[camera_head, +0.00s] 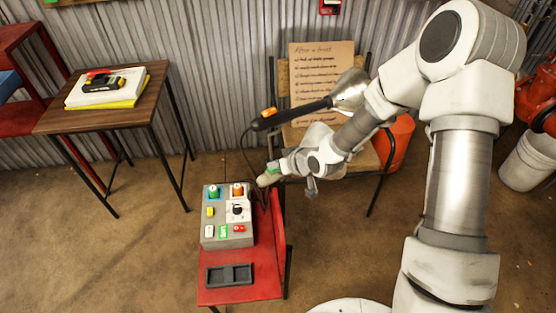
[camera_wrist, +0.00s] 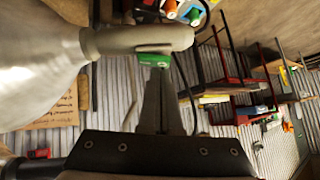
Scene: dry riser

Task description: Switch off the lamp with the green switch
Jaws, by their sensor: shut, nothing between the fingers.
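The lamp with the green switch shows in the wrist view as a pale grey handle (camera_wrist: 125,40) joined to a wide pale head at left. Its green switch (camera_wrist: 153,60) faces my gripper (camera_wrist: 157,78), which is shut and empty. The fingertips are at or very close to the switch; I cannot tell whether they touch. In the head view the green switch (camera_head: 273,171) shows at the end of my arm, which partly hides this lamp. A second lamp (camera_head: 310,108) has a black handle, an orange switch and a silver head. I cannot tell whether either lamp is lit.
A grey control box (camera_head: 228,232) with coloured buttons stands on a red stand (camera_head: 268,292) below my gripper, behind a dark tray (camera_head: 229,275). A chair holds a cardboard notice (camera_head: 321,62). A wooden table (camera_head: 135,112) stands left, an orange bucket (camera_head: 395,142) right.

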